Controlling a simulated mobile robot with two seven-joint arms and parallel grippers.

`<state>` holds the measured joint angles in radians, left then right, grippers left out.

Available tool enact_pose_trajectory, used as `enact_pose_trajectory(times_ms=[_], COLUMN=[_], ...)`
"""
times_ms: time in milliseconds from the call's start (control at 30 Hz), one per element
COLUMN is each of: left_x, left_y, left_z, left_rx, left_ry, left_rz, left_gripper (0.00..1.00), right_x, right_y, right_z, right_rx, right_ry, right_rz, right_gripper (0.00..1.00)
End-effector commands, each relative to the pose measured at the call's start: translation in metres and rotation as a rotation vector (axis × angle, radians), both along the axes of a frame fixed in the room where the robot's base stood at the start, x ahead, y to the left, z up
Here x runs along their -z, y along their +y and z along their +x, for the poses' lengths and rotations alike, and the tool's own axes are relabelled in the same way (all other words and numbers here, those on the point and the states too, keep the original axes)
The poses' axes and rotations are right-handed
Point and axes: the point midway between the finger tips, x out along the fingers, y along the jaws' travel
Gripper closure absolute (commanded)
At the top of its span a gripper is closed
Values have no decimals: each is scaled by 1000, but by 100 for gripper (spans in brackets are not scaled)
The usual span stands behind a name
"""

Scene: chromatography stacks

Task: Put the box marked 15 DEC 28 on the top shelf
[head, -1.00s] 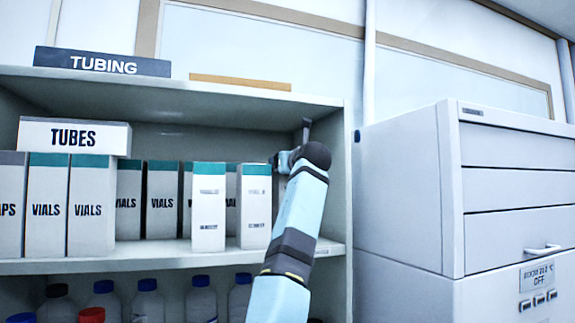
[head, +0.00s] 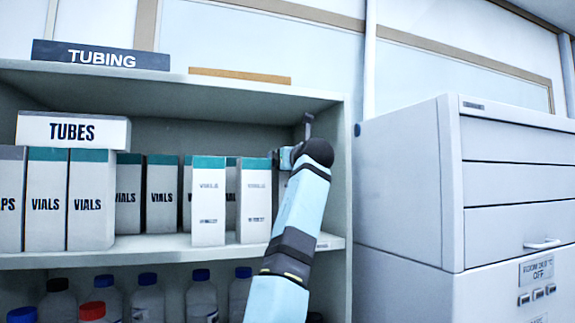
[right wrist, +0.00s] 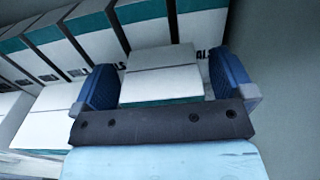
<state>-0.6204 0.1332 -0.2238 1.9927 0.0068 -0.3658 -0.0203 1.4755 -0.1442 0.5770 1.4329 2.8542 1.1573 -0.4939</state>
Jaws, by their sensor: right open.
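White boxes with teal top bands stand upright on the middle shelf (head: 150,250) of the rack. Two nearer ones, a left one (head: 208,205) and a right one (head: 254,205), carry VIALS and small lower print too blurred to read. No 15 DEC 28 mark is legible. My right gripper (head: 283,160) is at the upper right edge of the right box, partly hidden by its own arm. In the right wrist view its blue fingers (right wrist: 165,85) are open on either side of a teal-banded white box (right wrist: 160,62); I cannot tell whether they touch it. My left gripper is not in view.
The top shelf (head: 150,80) holds a TUBING sign (head: 100,55) and a flat brown piece (head: 240,76); its right end looks clear. A TUBES box (head: 73,130) lies on boxes at left. Capped bottles (head: 147,300) stand below. A drawer cabinet (head: 405,190) is at right.

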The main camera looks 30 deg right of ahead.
Motion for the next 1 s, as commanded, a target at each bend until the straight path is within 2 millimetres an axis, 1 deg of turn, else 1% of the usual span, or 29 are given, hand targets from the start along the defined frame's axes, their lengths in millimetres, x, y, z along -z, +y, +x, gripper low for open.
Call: enact_pose_trajectory(times_ms=[33,300,400,500,667,1000], left_x=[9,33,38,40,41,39], left_y=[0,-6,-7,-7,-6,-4], left_z=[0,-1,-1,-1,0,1], left_rx=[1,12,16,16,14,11], left_ry=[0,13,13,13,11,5], left_rz=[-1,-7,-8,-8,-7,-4], left_gripper=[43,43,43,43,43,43], right_x=[5,5,4,3,2,1], right_y=[3,16,20,23,25,25], right_z=[-10,-68,-84,-96,-104,-105], right_rx=[0,1,-1,0,0,0], right_ry=[-3,-4,-3,-2,-1,-1], right_rz=[0,0,0,1,1,0], right_gripper=[0,0,0,0,0,0])
